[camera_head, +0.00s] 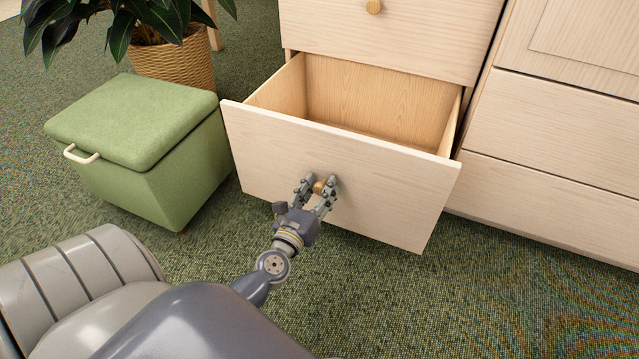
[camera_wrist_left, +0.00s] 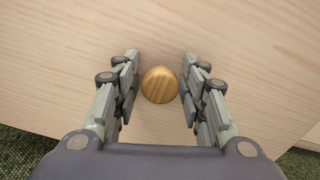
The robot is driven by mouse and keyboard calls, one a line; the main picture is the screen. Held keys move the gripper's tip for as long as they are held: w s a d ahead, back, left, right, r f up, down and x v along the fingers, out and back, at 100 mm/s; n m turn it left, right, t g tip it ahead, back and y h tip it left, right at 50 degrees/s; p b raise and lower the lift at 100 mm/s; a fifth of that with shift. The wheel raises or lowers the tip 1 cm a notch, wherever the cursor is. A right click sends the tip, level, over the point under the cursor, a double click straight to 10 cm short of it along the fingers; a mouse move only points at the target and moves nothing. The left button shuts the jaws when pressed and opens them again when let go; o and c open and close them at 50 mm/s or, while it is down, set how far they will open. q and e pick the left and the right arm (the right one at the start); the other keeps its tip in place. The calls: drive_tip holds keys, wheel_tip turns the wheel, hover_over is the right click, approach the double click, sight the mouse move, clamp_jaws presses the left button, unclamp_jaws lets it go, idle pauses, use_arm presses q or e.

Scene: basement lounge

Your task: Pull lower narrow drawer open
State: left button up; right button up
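The lower narrow drawer (camera_head: 400,185) is pulled well out of the pale wood cabinet, and its empty inside shows. Its round wooden knob (camera_head: 320,186) is on the middle of the front. My left gripper (camera_head: 319,180) is at the knob, with one finger on each side. In the left wrist view the knob (camera_wrist_left: 160,85) sits between the two fingers, with a visible gap on both sides, so the gripper is open around it and not clamped. My right gripper is in neither view.
A green storage stool (camera_head: 125,115) with a pale handle stands close to the drawer's left side. A plant in a wicker basket (camera_head: 178,70) is behind it. The upper drawer (camera_head: 420,30) is shut. Wider drawers (camera_head: 560,125) are at the right. Green carpet (camera_head: 480,290) in front is clear.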

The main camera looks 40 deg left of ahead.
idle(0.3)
use_arm(q)
drive_tip(key=v, duration=1.2)
idle(0.3)
